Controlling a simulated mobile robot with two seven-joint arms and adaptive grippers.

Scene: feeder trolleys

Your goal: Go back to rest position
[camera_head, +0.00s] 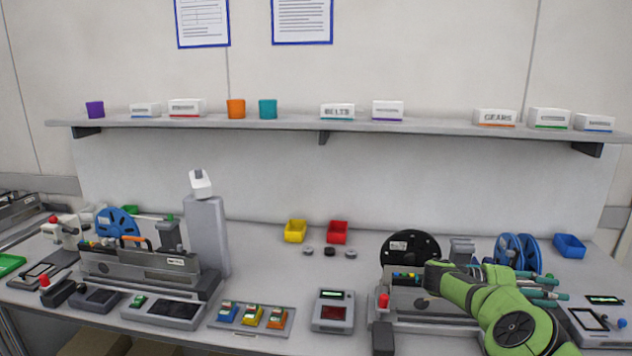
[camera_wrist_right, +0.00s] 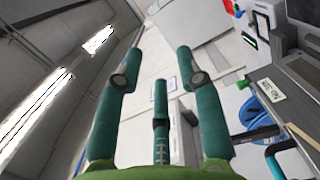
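My right arm comes in at the lower right of the head view, bent in front of the right feeder (camera_head: 415,305). My right gripper (camera_head: 558,288) has teal fingers that point to the right, near the blue reel (camera_head: 517,252). In the wrist view my right gripper (camera_wrist_right: 157,65) has its fingers spread apart with nothing between them. They point up toward the wall and ceiling. The green arm hides part of the right feeder. My left gripper is not in view.
The left feeder (camera_head: 140,268) and a grey post (camera_head: 206,235) stand at left. Yellow (camera_head: 295,231), red (camera_head: 337,232) and blue (camera_head: 570,246) bins sit at the back. A device (camera_head: 333,311) stands at front centre. A shelf (camera_head: 290,124) runs above. The bench's middle is fairly clear.

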